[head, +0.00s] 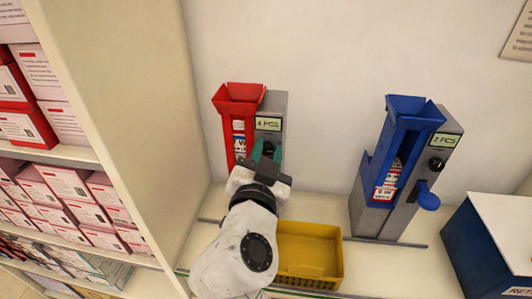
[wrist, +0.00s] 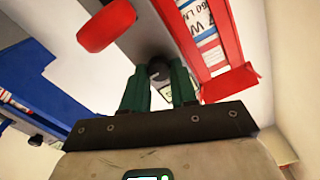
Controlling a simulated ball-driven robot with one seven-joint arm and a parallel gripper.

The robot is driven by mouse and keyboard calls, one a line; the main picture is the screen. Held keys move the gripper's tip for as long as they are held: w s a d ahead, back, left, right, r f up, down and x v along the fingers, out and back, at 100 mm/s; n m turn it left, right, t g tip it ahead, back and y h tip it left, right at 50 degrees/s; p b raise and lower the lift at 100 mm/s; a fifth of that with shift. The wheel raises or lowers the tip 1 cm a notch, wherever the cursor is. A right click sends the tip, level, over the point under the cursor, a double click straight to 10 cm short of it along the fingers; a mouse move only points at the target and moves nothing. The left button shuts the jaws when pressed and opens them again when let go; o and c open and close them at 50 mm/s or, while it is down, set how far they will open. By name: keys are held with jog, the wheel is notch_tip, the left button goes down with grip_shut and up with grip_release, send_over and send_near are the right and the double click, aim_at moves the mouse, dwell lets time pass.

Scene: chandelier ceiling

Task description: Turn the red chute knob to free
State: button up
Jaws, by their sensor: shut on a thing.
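The red chute (head: 238,95) is on the left dispenser, joined to a grey column (head: 272,105) with a small label. My gripper (head: 264,152) is at the front of that column, below the label. In the wrist view my green fingers (wrist: 159,88) are shut on a small black knob (wrist: 158,69) on the grey column, beside the red chute (wrist: 222,45). In the head view my gripper and arm hide the knob. I cannot tell which way the knob points.
A red paddle (wrist: 106,25) sticks out from the same column, close to my fingers. A blue dispenser (head: 400,150) with a black knob and blue paddle (head: 427,197) stands to the right. A yellow tray (head: 309,252) is below. Shelves of boxes (head: 60,170) stand left.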

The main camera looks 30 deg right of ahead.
grip_shut()
jog(key=shift+n, duration=0.3)
jog(key=n, duration=0.3)
jog(key=shift+n, duration=0.3)
jog(key=n+p, duration=0.1)
jog(key=n, duration=0.3)
jog(key=shift+a+n, duration=0.15)
jog(key=shift+n, duration=0.15)
jog(key=n+p, duration=0.2)
jog(key=n, duration=0.3)
jog(key=shift+w+p, duration=0.1)
jog(key=shift+p, duration=0.25)
jog(key=shift+a+f+n+p, duration=0.1)
jog(key=shift+n+p, duration=0.9)
jog(key=shift+n, duration=1.1)
